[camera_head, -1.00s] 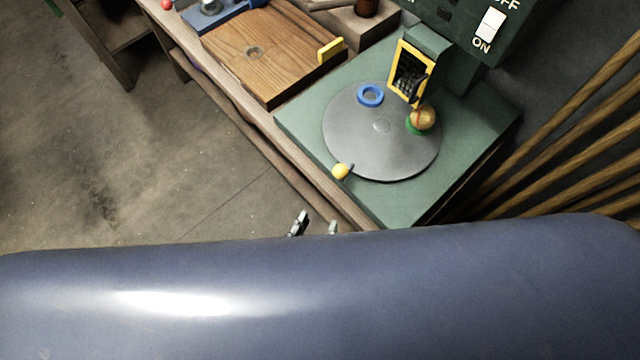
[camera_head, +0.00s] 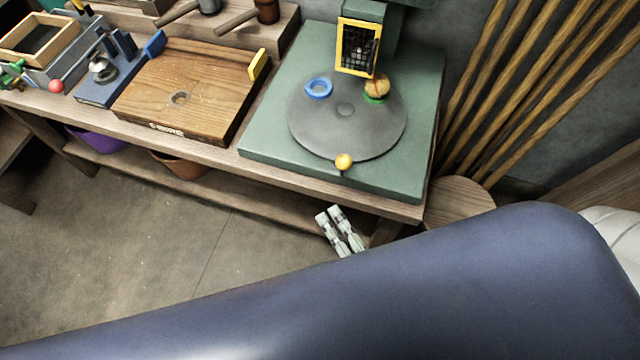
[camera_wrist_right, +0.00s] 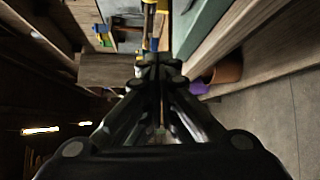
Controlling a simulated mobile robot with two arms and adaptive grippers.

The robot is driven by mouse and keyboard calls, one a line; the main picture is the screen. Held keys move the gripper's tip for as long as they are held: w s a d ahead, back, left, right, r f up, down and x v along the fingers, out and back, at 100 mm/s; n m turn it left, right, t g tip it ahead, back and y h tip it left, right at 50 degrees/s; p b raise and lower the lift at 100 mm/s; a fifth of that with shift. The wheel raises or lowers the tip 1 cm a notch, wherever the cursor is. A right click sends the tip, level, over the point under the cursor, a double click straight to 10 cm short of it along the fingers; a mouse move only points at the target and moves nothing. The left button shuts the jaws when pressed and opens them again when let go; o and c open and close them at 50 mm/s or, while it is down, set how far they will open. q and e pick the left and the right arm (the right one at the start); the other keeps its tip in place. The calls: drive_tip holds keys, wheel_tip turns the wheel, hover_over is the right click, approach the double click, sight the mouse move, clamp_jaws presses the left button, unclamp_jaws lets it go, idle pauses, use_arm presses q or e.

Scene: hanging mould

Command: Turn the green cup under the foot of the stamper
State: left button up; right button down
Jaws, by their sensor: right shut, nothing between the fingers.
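The green cup (camera_head: 373,99) sits on the right part of a grey round disc (camera_head: 346,135), with an orange-yellow ball (camera_head: 377,85) in it. A blue ring-shaped cup (camera_head: 318,88) sits on the disc's left part. The stamper's yellow-framed grille (camera_head: 358,47) stands behind the disc; its foot is not clearly visible. A yellow knob (camera_head: 344,161) is at the disc's front edge. My right gripper (camera_head: 333,212) is shut and empty, in front of and below the table's front edge, apart from the knob. It also shows in the right wrist view (camera_wrist_right: 158,62). My left gripper is not in view.
The green base (camera_head: 270,130) bears the disc. A wooden board (camera_head: 190,85) lies to its left, with a blue tray and bell beyond. Wooden poles (camera_head: 490,90) lean at the right, near a round wooden top (camera_head: 460,195).

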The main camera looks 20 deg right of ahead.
drive_tip(key=r+b+x, duration=0.1)
drive_tip(key=b+x, duration=0.3)
drive_tip(key=x, duration=0.6)
drive_tip(key=shift+s+d+r, duration=0.1)
drive_tip(key=shift+d+r, duration=0.05)
drive_tip(key=shift+d, duration=0.95)
drive_tip(key=shift+s+d+r, duration=0.1)
drive_tip(key=shift+d+r, duration=0.05)
drive_tip(key=shift+d, duration=0.95)
drive_tip(key=shift+d, duration=0.1)
drive_tip(key=shift+s+d+n+g+y+p, duration=0.55)
drive_tip(key=shift+d+n+y, duration=0.65)
drive_tip(key=shift+d, duration=1.35)
drive_tip(key=shift+s+d+n+g+y+p, duration=0.4)
drive_tip(key=shift+d+n+g+y, duration=0.8)
drive_tip(key=shift+d, duration=1.35)
drive_tip(key=shift+s+d+n+g+y+p, duration=0.4)
drive_tip(key=shift+d+n+y+p, duration=0.35)
drive_tip(key=shift+d+y, duration=1.35)
drive_tip(key=shift+w+d+h, duration=0.15)
drive_tip(key=shift+d+h, duration=0.35)
drive_tip(key=shift+d, duration=0.05)
